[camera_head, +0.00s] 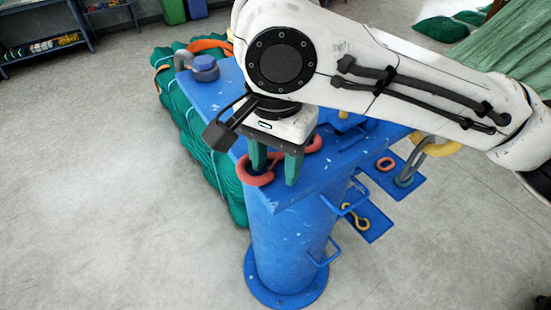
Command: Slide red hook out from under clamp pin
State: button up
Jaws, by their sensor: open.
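The red hook (250,177) lies on the blue table top (310,185) near its front corner. One curved end shows at the left finger and another red curve shows to the right, behind the gripper. Its middle is hidden by my gripper (275,174). My gripper points down with its two green fingers apart, at the near side of the hook. I cannot tell whether the fingers touch it. The clamp pin cannot be made out; a blue fitting with a bit of yellow (343,116) shows just behind the gripper, mostly covered by my arm.
A grey shackle with a blue pin (204,67) stands at the table's back left. Green netting (190,120) is piled along the left side. Blue side plates on the right hold a red ring (385,164), a grey shackle (404,180) and a yellow hook (355,224). The floor at left is clear.

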notch_tip(320, 180, up, 11)
jog(key=shift+f+b, duration=0.15)
jog(key=shift+b, duration=0.3)
